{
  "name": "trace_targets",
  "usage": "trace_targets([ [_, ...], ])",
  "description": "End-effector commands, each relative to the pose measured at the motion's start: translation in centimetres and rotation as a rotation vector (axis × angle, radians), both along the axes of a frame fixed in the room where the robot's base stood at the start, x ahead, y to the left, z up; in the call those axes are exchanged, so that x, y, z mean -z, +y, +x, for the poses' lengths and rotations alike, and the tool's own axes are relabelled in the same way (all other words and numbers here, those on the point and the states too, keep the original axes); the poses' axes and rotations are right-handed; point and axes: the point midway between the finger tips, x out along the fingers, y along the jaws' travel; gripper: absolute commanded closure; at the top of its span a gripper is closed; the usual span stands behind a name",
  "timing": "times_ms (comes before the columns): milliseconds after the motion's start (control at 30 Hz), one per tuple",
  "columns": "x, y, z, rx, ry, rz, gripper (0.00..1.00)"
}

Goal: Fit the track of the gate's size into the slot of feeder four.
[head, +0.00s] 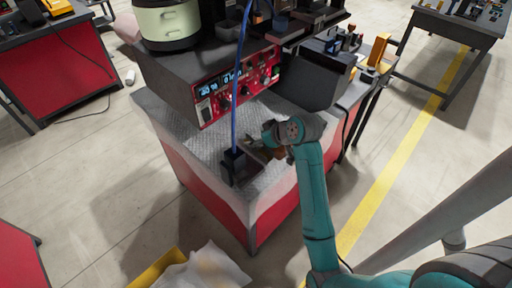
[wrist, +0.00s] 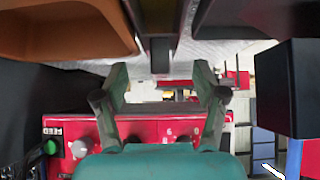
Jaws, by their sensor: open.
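My gripper (wrist: 160,78) is open in the wrist view, its two grey-green fingers apart with nothing held between them. A dark narrow bar (wrist: 160,50), possibly a track, lies just beyond the fingertips, in line with the gap. I cannot tell its size or whether it sits in a slot. In the head view my gripper (head: 263,147) is low over the bench top, partly hidden by my wrist. A feeder with a cream bowl (head: 170,22) stands on the bench above a red control panel (head: 238,83). Its feeder number is not readable, and I cannot make out the gate.
A dark block (head: 238,168) with a blue cable stands close left of my gripper. The wrist view shows an orange-brown bin (wrist: 60,35) at upper left and a black box (wrist: 290,85) at right. The bench's crinkled pale top (head: 200,130) has free room at left.

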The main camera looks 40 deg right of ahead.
Motion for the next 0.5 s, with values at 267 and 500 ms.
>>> trace_targets([
  [267, 2.6, 0.2, 2.5, -0.001, 0.002, 0.001, 0.29],
  [500, 2.9, 0.2, 2.8, 0.0, 0.001, 0.0, 0.29],
])
